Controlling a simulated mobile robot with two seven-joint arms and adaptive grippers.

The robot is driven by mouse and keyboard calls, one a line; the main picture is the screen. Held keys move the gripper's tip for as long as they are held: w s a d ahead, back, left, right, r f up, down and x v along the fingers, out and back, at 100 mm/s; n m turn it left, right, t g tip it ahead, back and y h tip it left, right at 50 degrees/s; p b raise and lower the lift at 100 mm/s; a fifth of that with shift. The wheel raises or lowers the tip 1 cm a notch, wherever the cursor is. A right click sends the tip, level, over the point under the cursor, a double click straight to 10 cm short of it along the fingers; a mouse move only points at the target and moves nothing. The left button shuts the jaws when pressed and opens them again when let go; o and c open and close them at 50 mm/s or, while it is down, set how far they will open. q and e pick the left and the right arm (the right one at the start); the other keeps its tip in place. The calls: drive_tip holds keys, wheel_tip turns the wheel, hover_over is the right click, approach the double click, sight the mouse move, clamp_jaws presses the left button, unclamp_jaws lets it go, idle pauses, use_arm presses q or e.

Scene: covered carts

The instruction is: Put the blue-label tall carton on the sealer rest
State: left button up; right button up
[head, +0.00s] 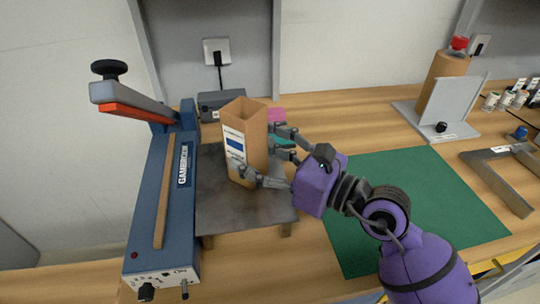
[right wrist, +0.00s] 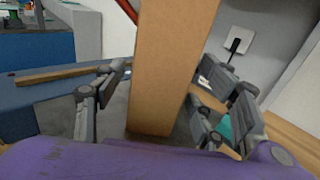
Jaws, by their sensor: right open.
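The tall brown carton (head: 235,148) with a blue label stands upright, open at the top, on the dark grey sealer rest (head: 245,212). The rest is a low metal platform beside the blue sealer (head: 165,215), whose arm is raised. My right gripper (head: 264,154) is open, with its fingers on either side of the carton. In the right wrist view the carton (right wrist: 170,65) rises between the spread fingers, with visible gaps at both sides. My left gripper is not in view.
Pink (head: 276,115) and teal (head: 282,142) items sit behind the carton, partly hidden. A green mat (head: 420,190) lies clear to the right.

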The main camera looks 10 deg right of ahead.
drive_tip(key=b+v, duration=0.2)
drive_tip(key=v, duration=0.9)
drive_tip(key=shift+s+d, duration=0.3)
